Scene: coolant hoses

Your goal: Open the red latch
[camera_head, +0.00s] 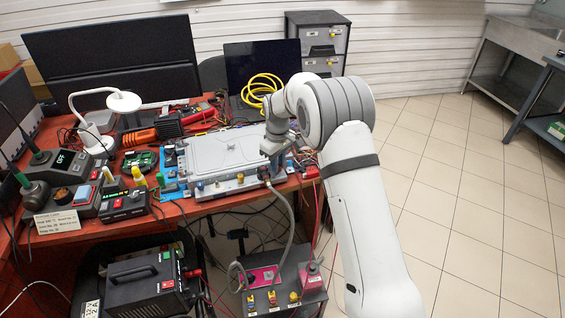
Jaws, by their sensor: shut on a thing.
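My gripper (274,152) is at the right end of the flat grey unit (225,155) on the red table. Its jaws are shut on a small part there, which the fingers and wrist mostly hide. I cannot make out a red latch for certain. A small red piece (312,171) shows at the table's right edge, just right of my gripper, but I cannot tell whether it is the latch. A grey hose (290,215) runs from the unit's front right corner, just below my gripper, down to a dark box.
The dark box (262,300) with pink and yellow parts stands low in front of the table (160,222). A black power supply (145,282) is left of it. A white lamp (122,102), a yellow cable coil (262,88) and tools crowd the table. The tiled floor at right is clear.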

